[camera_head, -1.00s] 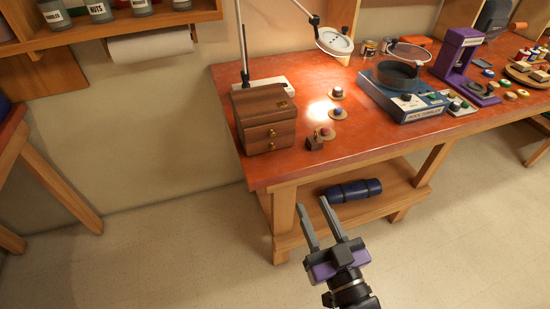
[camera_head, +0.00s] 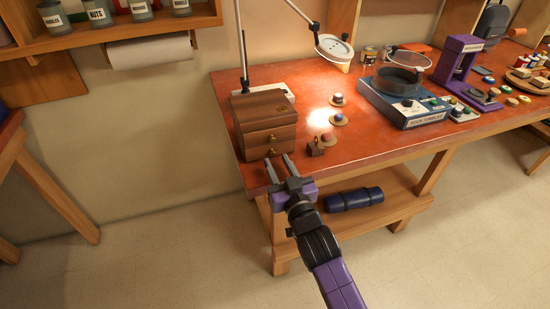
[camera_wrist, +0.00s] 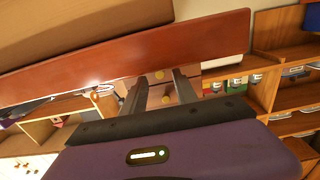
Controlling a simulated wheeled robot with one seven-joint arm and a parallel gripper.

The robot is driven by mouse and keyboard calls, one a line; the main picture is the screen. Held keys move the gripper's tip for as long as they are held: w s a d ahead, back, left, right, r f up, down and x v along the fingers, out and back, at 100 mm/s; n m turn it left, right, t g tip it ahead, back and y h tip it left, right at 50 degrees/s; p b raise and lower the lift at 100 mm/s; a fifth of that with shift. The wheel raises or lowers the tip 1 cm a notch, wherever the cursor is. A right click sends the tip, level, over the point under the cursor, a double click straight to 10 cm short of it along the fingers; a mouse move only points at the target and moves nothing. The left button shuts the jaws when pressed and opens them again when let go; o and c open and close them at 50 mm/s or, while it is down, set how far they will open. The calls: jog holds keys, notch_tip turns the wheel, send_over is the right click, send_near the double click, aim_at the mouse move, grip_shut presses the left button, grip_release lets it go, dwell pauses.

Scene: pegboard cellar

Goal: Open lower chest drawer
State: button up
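The small brown wooden chest (camera_head: 264,108) stands on the red-topped workbench near its left end. Its two drawers look closed, each with a brass knob. The lower drawer knob (camera_head: 270,152) is low on the front face. My gripper (camera_head: 278,158) is open, its two grey fingers pointing at the chest's lower front, just beside or before the lower knob; the exact gap cannot be told. In the wrist view, which looks upside down, a yellow knob (camera_wrist: 159,75) shows between the spread fingers, which hold nothing. The chest face is partly hidden there.
The workbench top (camera_head: 370,155) has its front edge close to my gripper. A small dark wooden block (camera_head: 316,148) and round pieces sit right of the chest. A lamp (camera_head: 334,46) stands behind. The blue tumbler (camera_head: 405,105) is farther right. A blue roll (camera_head: 353,199) lies on the lower shelf.

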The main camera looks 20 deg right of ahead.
jog(key=shift+w, duration=1.35)
jog(key=shift+c, duration=0.4)
grip_shut()
jog(key=shift+s, duration=0.1)
